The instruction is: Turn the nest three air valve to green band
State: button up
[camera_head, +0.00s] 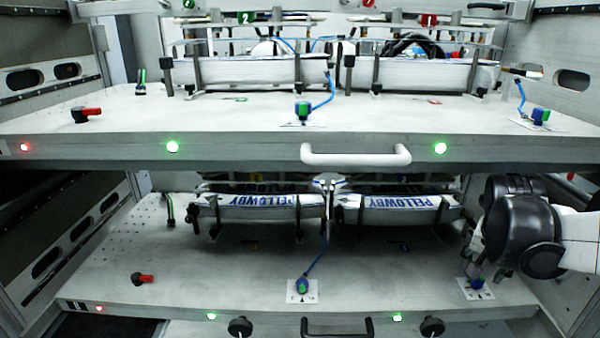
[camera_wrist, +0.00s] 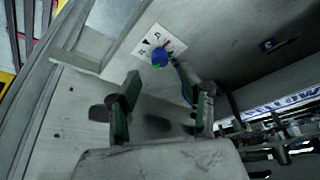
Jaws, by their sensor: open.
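The lower right air valve is a blue knob (camera_head: 477,282) on a white label plate (camera_head: 466,292), at the right front of the lower shelf.
Another blue-green valve (camera_head: 302,286) sits at the lower shelf's front middle. Two nests hold white PELLOWBY bundles (camera_head: 262,205) behind. A red-handled lever (camera_head: 142,279) is at left. The upper shelf (camera_head: 230,135) overhangs, with its own valves (camera_head: 303,110). The right side wall is close.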

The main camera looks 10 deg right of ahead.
aim_at(478, 279)
jog(key=shift+b+x, duration=2)
jog(key=shift+x, duration=0.75)
grip_shut()
